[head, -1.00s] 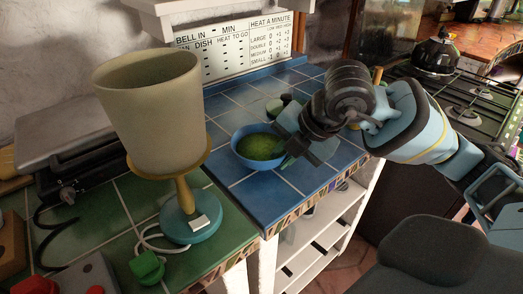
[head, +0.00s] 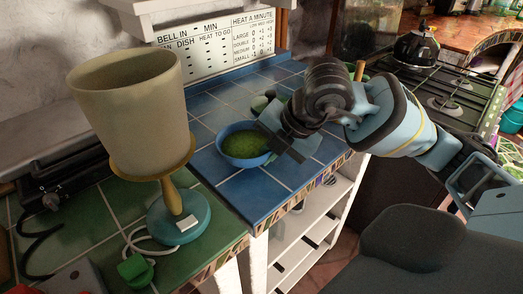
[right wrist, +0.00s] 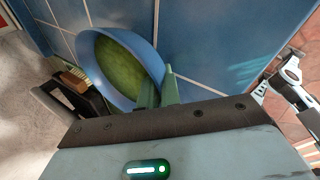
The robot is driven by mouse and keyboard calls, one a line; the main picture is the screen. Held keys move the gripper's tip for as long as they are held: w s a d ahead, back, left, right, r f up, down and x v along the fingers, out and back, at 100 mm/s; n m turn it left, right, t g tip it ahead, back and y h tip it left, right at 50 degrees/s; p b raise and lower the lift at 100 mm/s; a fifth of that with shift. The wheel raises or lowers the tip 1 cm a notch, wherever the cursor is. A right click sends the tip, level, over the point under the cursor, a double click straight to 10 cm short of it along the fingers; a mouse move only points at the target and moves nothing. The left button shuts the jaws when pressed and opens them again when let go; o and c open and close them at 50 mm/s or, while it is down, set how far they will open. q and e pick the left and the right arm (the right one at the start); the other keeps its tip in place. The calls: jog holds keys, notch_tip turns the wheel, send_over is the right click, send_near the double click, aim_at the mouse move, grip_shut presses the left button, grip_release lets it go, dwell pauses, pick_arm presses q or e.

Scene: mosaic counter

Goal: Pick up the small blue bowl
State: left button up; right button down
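The small blue bowl (head: 226,155) with a green inside is near the left side of the blue-tiled counter. It also shows in the right wrist view (right wrist: 87,73). My right gripper (head: 268,150) is at the bowl's right rim. In the right wrist view its two greenish fingers (right wrist: 160,84) are close together, one inside the bowl and one outside, with the rim between them. They look shut on the rim. I see no clear gap under the bowl. The fingertips are hidden in the head view. My left gripper is not in view.
A large beige-shaded lamp (head: 130,110) stands left of the bowl on green tiles. Small dark and green items (head: 262,102) lie behind the bowl. A brush (right wrist: 74,82) shows beside the bowl in the right wrist view. A stove with a kettle (head: 416,48) is at right.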

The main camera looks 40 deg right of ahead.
jog(key=shift+r, duration=1.6)
jog(key=shift+s+d+r, duration=0.15)
jog(key=shift+s, duration=0.05)
jog(key=s, duration=0.2)
jog(key=s+d+b, duration=0.1)
jog(key=s, duration=0.1)
jog(key=s+d+b, duration=0.1)
jog(key=s, duration=0.2)
jog(key=shift+d+r, duration=0.1)
jog(key=shift+d, duration=0.15)
pick_arm(q)
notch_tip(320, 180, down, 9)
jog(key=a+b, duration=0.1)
jog(key=b, duration=0.7)
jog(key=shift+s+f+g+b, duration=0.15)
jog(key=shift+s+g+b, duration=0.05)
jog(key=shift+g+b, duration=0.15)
pick_arm(e)
jog(key=s+d+r, duration=0.1)
jog(key=s+d, duration=0.1)
jog(key=s, duration=0.5)
jog(key=shift+s+d+r, duration=0.15)
jog(key=shift+s+d, duration=0.15)
jog(key=shift+s, duration=0.05)
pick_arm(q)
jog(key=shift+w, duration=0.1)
